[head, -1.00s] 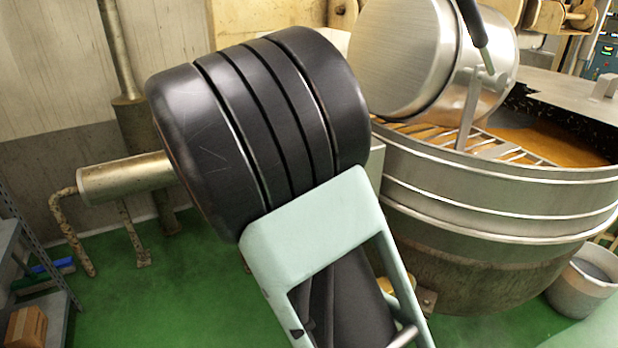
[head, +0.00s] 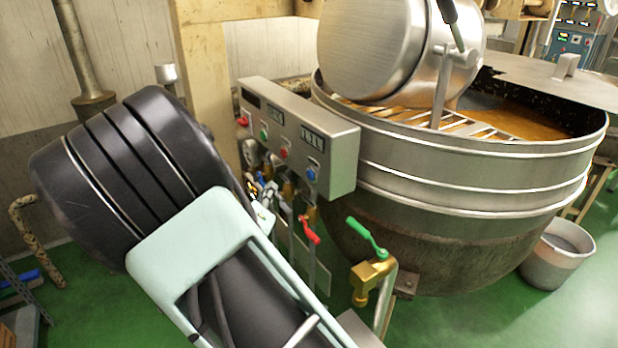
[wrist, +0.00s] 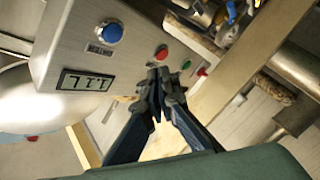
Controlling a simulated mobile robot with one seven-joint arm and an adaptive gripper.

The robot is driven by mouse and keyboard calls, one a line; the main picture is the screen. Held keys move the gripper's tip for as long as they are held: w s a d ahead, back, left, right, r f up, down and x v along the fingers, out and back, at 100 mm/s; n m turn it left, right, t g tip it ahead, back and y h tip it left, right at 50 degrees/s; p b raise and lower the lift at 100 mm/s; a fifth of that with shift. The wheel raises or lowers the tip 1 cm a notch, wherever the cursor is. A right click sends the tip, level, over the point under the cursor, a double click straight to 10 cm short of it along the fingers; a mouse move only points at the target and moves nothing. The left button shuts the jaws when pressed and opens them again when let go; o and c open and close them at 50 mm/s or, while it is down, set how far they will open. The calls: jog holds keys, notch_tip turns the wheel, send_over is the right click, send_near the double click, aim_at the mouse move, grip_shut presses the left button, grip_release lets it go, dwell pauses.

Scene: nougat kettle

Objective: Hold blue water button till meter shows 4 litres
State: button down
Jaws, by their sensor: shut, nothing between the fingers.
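The blue button (head: 311,174) is at the right end of the grey control box's front in the head view. In the wrist view the blue button (wrist: 109,33) shows uncovered at upper left. The meter display (head: 312,138) is above the button; in the wrist view it appears (wrist: 85,82) turned over, and I cannot read its digits surely. My gripper (wrist: 163,78) is shut and empty, its tips near a red button (wrist: 161,52) and apart from the blue one. In the head view my arm partly hides my gripper, below and left of the box.
The control box (head: 340,165) also carries green and red buttons. Below it are pipes, a red-handled valve (head: 310,230) and a green-handled valve (head: 367,237). The large kettle (head: 450,190) stands close on the right, a grey bucket (head: 557,255) beyond. Green floor is open at front right.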

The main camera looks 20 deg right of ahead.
aim_at(310, 175)
jog(key=w+d+b, duration=0.2)
jog(key=d, duration=0.5)
jog(key=shift+w+d+b, duration=0.2)
jog(key=shift+d+b, duration=0.05)
jog(key=shift+b, duration=0.05)
dwell(1.2)
jog(key=shift+w+d, duration=0.15)
jog(key=shift+d, duration=0.2)
jog(key=shift+w+d, duration=0.15)
jog(key=shift+d, duration=0.45)
dwell(4.8)
